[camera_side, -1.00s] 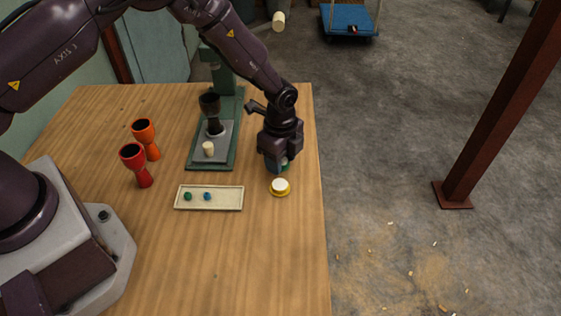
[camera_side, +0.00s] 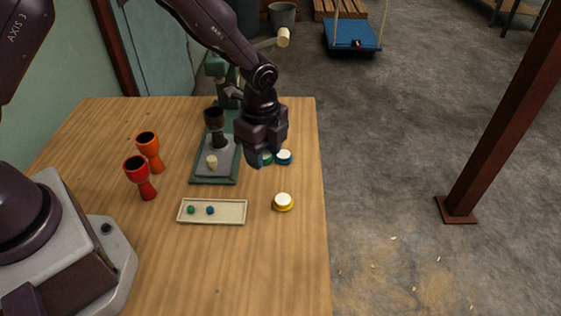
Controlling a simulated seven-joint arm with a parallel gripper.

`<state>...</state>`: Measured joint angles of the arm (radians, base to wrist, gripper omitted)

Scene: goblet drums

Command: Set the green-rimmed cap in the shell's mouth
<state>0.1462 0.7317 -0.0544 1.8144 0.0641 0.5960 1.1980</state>
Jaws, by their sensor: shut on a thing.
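The green-rimmed cap (camera_side: 267,158) has a pale top and is partly hidden by my gripper (camera_side: 256,160). My gripper points down, its fingers shut on this cap. Whether the cap is clear of the table is hard to tell. The shell (camera_side: 215,119) is a dark goblet shape with its open mouth up. It stands upright on the green press-like fixture (camera_side: 230,172), to the left of my gripper. My gripper is apart from the shell.
A blue-rimmed cap (camera_side: 284,157) lies just right of my gripper, and a yellow-rimmed cap (camera_side: 283,202) lies nearer. A shallow tray (camera_side: 230,211) holds a green and a blue bead. Red (camera_side: 139,177) and orange (camera_side: 149,152) goblets stand left.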

